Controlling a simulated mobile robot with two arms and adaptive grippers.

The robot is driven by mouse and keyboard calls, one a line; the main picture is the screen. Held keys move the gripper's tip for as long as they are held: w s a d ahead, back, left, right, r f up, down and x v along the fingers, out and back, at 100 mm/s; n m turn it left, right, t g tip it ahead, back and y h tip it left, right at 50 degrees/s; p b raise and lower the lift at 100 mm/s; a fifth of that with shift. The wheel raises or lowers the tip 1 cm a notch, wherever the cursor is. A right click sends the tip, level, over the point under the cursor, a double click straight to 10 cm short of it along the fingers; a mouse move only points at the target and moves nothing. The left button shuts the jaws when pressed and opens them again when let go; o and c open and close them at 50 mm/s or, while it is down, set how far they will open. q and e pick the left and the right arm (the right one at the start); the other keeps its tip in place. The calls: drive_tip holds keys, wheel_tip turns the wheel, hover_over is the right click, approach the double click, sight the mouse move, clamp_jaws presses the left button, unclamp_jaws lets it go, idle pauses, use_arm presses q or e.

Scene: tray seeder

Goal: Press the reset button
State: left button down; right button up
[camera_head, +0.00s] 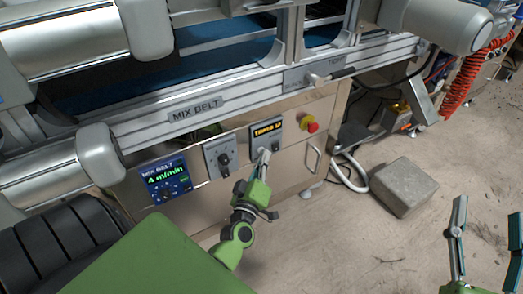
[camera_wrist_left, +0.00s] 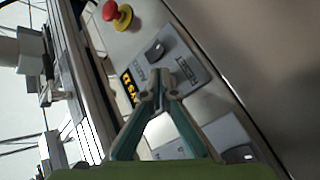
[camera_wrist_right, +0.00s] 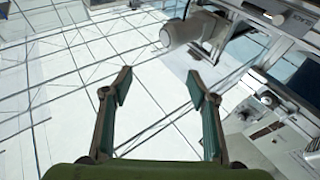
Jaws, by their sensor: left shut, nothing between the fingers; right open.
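A grey control plate (camera_head: 255,137) with a lit yellow display is on the machine's front panel. My left gripper (camera_head: 265,152) is shut and empty, its fingertips in front of the lower part of this plate. In the left wrist view the closed fingertips (camera_wrist_left: 160,76) overlap the plate (camera_wrist_left: 190,78), beside its yellow display (camera_wrist_left: 129,86) and a dark knob or button (camera_wrist_left: 154,51). I cannot tell whether the tips touch the plate, or which control is the reset button; the fingers may hide part of it. My right gripper (camera_head: 490,208) is open and empty at the far right.
A red button on a yellow base (camera_head: 310,123) is right of the plate. A plate with a dark knob (camera_head: 222,157) and a blue speed display (camera_head: 167,183) are to the left. The mix belt rail (camera_head: 196,112) runs above. A grey block (camera_head: 404,187) lies on the floor.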

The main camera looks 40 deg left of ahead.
use_arm(q)
drive_tip(key=shift+a, duration=0.1)
use_arm(e)
drive_tip(key=shift+f, duration=0.2)
drive_tip(key=shift+f+g, duration=0.15)
drive_tip(key=shift+g, duration=0.15)
use_arm(q)
drive_tip(key=shift+s+d, duration=0.2)
drive_tip(key=shift+d, duration=0.3)
use_arm(e)
drive_tip(key=shift+w+d+f+g, duration=0.15)
drive_tip(key=shift+f+g, duration=0.1)
drive_tip(key=shift+f, duration=0.3)
drive_tip(key=shift+w+a+f+g, duration=0.1)
drive_tip(key=shift+f+g, duration=0.15)
drive_tip(key=shift+f, duration=0.3)
